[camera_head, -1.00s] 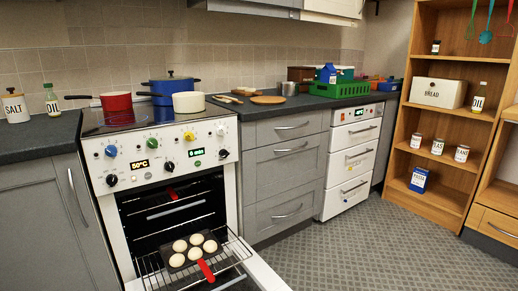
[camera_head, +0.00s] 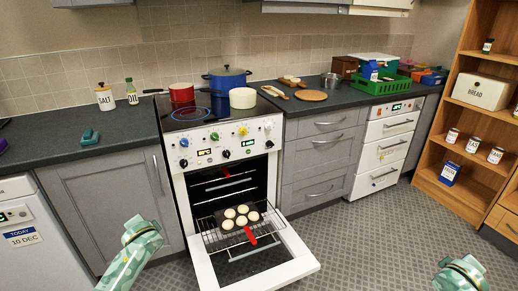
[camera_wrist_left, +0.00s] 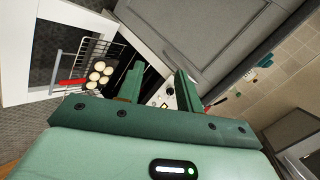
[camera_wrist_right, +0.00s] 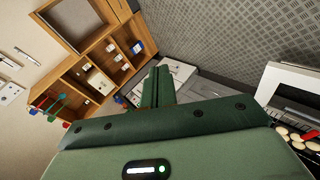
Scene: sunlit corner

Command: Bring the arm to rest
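Parts of my own two arms (camera_head: 135,252) show at the bottom edge of the head view, one left and one right; no fingertips show there. In the left wrist view my left gripper (camera_wrist_left: 158,82) has its two fingers apart with nothing between them. In the right wrist view my right gripper (camera_wrist_right: 157,84) has its fingers together, with nothing seen held. The oven (camera_head: 222,150) has its door (camera_head: 262,266) down. A dark tray (camera_head: 229,227) with several pale round buns and a red grip (camera_head: 250,236) lies on the pulled-out rack (camera_head: 206,232).
The open oven door juts into the floor space. A red pot (camera_head: 181,93), a blue pot (camera_head: 228,78) and a white pot (camera_head: 243,98) stand on the hob. A wooden shelf unit (camera_head: 428,172) stands right. Patterned floor (camera_head: 350,240) is clear between oven and shelf.

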